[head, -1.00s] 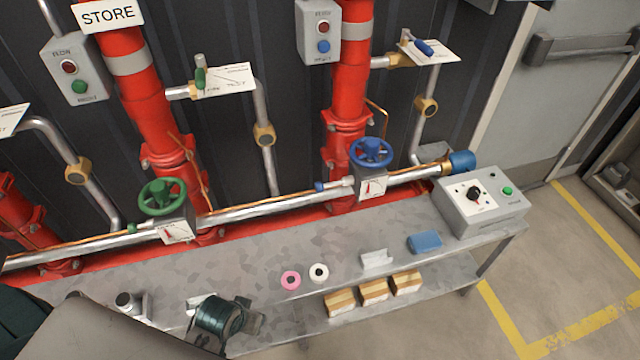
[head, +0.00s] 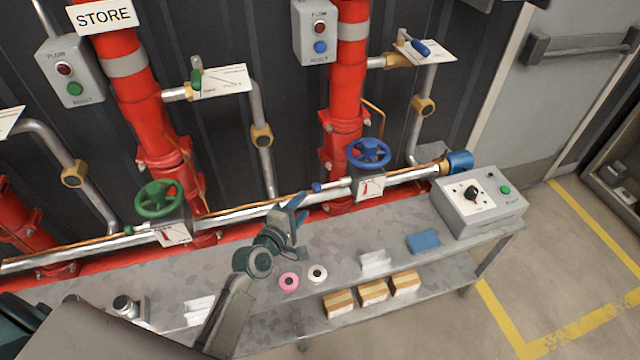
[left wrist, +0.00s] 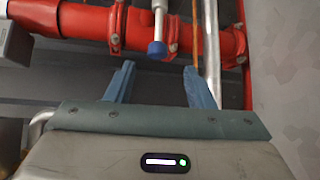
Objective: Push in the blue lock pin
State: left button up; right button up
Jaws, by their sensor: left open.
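The blue lock pin (head: 318,187) sticks out to the left from the housing below the blue handwheel (head: 369,152). It has a blue end on a silver shaft. In the left wrist view the blue end (left wrist: 157,49) shows ahead, between and slightly above my fingertips. My left gripper (head: 301,207) is open and empty, just left of and below the pin in the head view, apart from it. Its two blue fingers (left wrist: 158,72) are spread in the wrist view. My right gripper is in neither current view.
The silver horizontal pipe (head: 245,211) runs behind the gripper. A green handwheel (head: 158,199) is to the left. The metal bench (head: 340,232) below carries a pink roll (head: 289,282), a white roll (head: 317,273), a blue block (head: 423,242) and a grey control box (head: 480,208).

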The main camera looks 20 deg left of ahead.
aim_at(321, 187)
pick_arm(q)
jog(key=x, duration=1.1)
jog(key=shift+r, duration=0.25)
jog(key=shift+a, duration=0.15)
grip_shut()
